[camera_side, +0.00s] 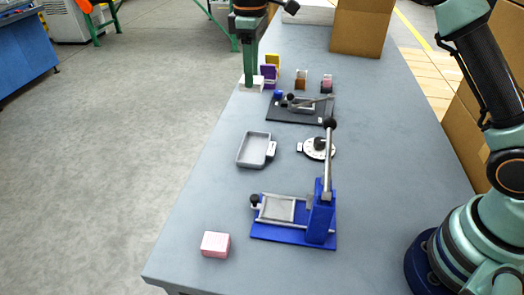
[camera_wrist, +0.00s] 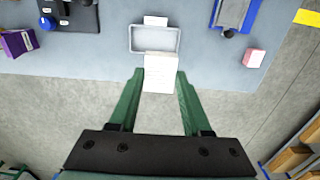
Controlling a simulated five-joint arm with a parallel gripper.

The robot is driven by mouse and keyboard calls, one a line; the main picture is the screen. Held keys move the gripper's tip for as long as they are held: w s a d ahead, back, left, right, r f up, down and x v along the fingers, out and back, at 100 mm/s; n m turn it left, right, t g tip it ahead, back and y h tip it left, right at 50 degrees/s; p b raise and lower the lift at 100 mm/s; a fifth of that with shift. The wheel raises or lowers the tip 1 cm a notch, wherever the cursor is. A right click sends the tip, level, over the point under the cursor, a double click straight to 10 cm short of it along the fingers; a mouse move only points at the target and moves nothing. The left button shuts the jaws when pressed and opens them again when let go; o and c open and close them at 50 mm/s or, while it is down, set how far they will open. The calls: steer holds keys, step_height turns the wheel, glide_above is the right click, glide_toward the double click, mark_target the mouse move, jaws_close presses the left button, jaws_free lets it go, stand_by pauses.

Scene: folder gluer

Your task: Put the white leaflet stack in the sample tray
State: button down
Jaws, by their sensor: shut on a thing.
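My gripper (camera_side: 249,79) is shut on the white leaflet stack (camera_side: 245,85), near the table's left edge in the side view. In the wrist view, the stack (camera_wrist: 160,76) sits between the two green fingers of my gripper (camera_wrist: 160,74). Its height above the table is hard to tell. The sample tray (camera_side: 254,149) is a shallow grey tray with a small white label, lying nearer the camera than the stack in the side view. In the wrist view the tray (camera_wrist: 134,38) appears just beyond the stack, and its visible inside is empty.
A purple box (camera_side: 268,74) and other small blocks stand just right of the stack. A black fixture (camera_side: 300,117), a round white dial (camera_side: 318,149) and a blue press (camera_side: 320,215) stand right of and near the tray. A pink block (camera_side: 215,244) lies in front.

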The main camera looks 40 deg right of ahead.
steer(key=shift+w+d+f, duration=0.3)
steer(key=shift+w+d, duration=0.15)
steer(key=shift+w, duration=0.1)
glide_toward(254, 151)
step_height(254, 151, down, 5)
steer(key=shift+f, duration=0.1)
steer(key=shift+c, duration=1.8)
jaws_free()
steer(key=shift+f, duration=0.1)
